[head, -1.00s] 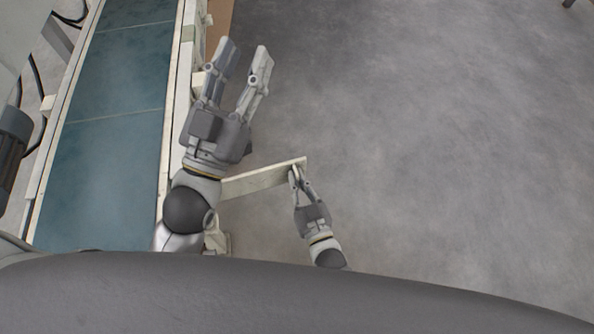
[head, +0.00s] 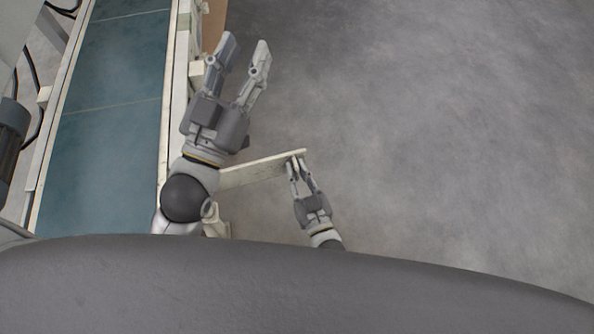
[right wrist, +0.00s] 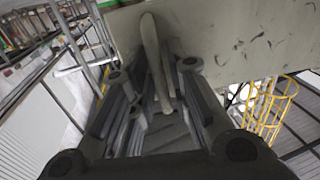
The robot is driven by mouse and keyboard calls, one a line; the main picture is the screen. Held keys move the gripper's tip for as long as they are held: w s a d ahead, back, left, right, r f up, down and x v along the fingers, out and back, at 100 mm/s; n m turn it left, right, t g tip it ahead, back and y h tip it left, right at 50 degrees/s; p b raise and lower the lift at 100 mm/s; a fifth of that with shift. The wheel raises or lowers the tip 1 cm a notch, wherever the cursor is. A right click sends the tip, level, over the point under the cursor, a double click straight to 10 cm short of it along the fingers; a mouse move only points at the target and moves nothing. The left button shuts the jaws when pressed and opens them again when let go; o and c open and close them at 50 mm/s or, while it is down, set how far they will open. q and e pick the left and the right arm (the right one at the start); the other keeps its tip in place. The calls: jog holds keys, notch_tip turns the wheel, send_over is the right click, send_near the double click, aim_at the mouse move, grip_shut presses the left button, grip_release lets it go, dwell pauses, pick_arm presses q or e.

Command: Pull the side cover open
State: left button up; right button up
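The side cover (head: 258,171) is a pale, scuffed panel standing out from the side of the conveyor frame, seen nearly edge-on from above. It fills the upper part of the right wrist view (right wrist: 225,40). A pale handle (right wrist: 154,62) stands on its face. My right gripper (head: 297,165) is at the cover's outer end, its fingers spread apart with the handle between them and gaps on both sides. My left gripper (head: 243,45) is open and empty, raised beside the conveyor. My left arm hides the cover's inner end.
The conveyor (head: 108,130) with a teal belt runs along the left. A dark cylindrical part (head: 10,135) and cables are at the far left. The grey floor (head: 440,130) to the right is clear. A yellow cage ladder (right wrist: 268,110) shows in the background of the right wrist view.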

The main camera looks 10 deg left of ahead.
jog(key=v, duration=1.2)
jog(key=shift+s+f, duration=0.1)
